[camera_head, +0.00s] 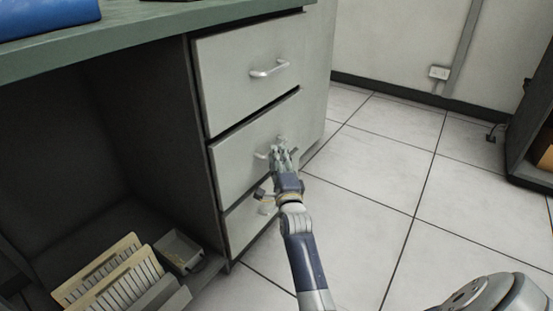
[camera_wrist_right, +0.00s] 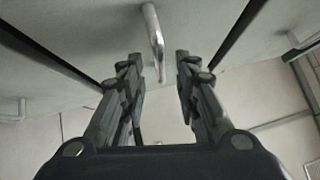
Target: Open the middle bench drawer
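The middle bench drawer (camera_head: 235,165) is a pale grey front in the bench, between an upper drawer (camera_head: 240,75) and a lower drawer (camera_head: 240,225). It looks flush with the others. Its silver bar handle (camera_head: 261,155) is partly hidden by my right gripper (camera_head: 281,152). In the right wrist view the handle (camera_wrist_right: 153,32) runs down into the space between the open fingertips of my right gripper (camera_wrist_right: 160,62). The fingers are apart on either side of the handle's lower end; I cannot tell whether either touches it. My left gripper is not in view.
The green benchtop (camera_head: 140,30) overhangs the drawers, with a blue object (camera_head: 45,15) on it. An open bay at left holds card racks (camera_head: 105,275) and a small grey bin (camera_head: 180,250). The tiled floor (camera_head: 385,160) right of the drawers is clear.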

